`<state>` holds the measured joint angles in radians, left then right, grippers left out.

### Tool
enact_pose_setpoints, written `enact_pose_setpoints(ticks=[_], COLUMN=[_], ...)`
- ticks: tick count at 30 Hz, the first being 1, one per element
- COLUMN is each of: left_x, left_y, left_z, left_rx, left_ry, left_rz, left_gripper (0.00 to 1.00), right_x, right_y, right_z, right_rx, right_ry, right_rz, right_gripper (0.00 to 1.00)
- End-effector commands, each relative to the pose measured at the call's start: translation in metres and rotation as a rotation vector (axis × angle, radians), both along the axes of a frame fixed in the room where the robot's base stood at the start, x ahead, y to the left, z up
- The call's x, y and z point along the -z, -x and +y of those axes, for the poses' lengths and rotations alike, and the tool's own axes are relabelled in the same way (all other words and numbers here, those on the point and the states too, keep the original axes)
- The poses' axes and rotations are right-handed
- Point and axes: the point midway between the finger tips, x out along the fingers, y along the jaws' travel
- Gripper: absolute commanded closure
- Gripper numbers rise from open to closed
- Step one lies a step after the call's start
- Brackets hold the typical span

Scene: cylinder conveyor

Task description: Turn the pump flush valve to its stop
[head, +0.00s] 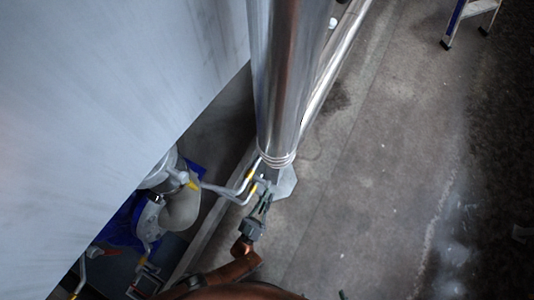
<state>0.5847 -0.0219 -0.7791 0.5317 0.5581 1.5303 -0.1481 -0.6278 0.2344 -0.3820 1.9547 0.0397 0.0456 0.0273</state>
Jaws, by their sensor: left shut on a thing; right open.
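A bent grey handle (232,196) with yellow marks reaches right from the pump pipework (181,205), beside the foot of a tall steel column. I take it for the pump flush valve's handle, though the valve body is not clearly seen. My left gripper (266,199), on a copper-coloured arm from the bottom, is shut at the right end of this handle. The fingers hide the exact contact. A small dark tip at the bottom edge looks like my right gripper (342,295), open and apart from the handle; most of it is out of frame.
A large pale tank wall (110,80) fills the upper left. The shiny column (283,85) stands just beyond my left gripper. Other levers and pipework (95,252) lie at lower left. The concrete floor (375,170) is clear to the right; a stepladder (465,18) stands top right.

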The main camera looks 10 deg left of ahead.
Motion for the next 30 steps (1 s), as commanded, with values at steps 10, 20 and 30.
enact_pose_setpoints(ticks=[10,20,30], left_x=[0.0017,0.0005,-0.0004], left_y=[-0.0022,-0.0006,0.0006], left_z=[0.0037,0.0022,0.0006], left_rx=[-0.003,0.0,0.002], left_ry=[-0.004,-0.002,0.001], left_rz=[-0.005,-0.008,-0.011], left_gripper=[1.0,0.76,0.73], right_x=[0.0004,0.0002,0.0], right_y=[0.0014,0.0012,0.0006], right_z=[-0.0001,-0.0002,-0.0002], right_rx=[0.0,0.0,-0.004], right_ry=[0.0,0.001,0.001], right_rz=[0.003,0.003,0.002], right_gripper=[0.0,0.0,0.0])
